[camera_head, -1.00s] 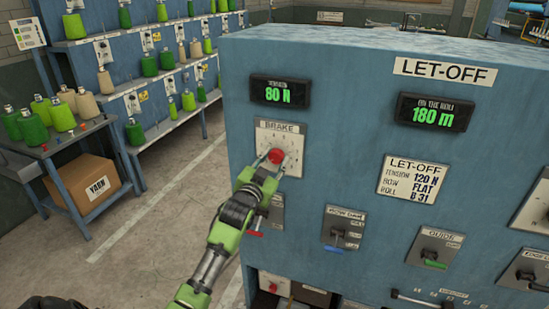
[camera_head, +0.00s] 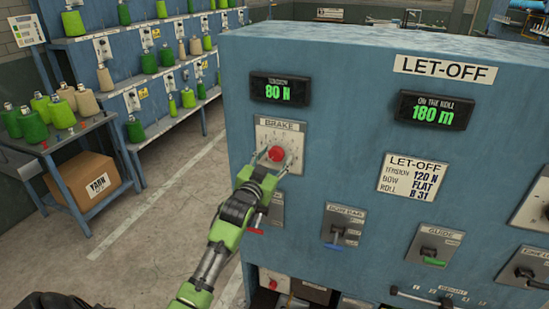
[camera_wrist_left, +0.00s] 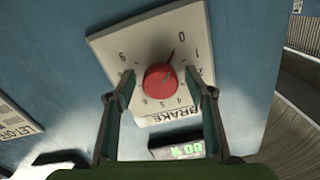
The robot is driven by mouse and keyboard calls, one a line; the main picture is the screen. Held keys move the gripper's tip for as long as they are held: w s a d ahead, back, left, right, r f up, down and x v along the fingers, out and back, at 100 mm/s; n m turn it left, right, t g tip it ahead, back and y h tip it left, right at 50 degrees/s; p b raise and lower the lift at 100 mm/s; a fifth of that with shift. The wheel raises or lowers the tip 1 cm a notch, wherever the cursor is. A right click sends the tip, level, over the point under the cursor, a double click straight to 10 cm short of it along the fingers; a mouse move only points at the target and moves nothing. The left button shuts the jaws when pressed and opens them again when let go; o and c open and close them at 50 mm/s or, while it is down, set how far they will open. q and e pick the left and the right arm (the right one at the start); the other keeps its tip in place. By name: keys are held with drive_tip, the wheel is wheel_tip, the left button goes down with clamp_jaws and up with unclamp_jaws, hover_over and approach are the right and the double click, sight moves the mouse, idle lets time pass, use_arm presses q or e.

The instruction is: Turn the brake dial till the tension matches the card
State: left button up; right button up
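The brake dial has a red knob (camera_head: 276,154) on a pale plate marked BRAKE (camera_head: 265,133), on the machine's blue front. The tension display (camera_head: 280,91) above it reads 80 N. The let-off card (camera_head: 413,178) gives tension 120 N, bow flat and a roll number. My left gripper (camera_head: 274,160) is at the dial. In the left wrist view its two fingers (camera_wrist_left: 161,83) are open, one on each side of the red knob (camera_wrist_left: 160,80), with a gap on both sides. My right gripper is out of view.
Another display (camera_head: 437,112) reads 180 m. A table with yarn cones and a carton (camera_head: 84,185) stands left. The floor between is clear.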

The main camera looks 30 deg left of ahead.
use_arm(q)
drive_tip(key=v, duration=1.2)
drive_tip(key=shift+f, duration=0.15)
idle(0.3)
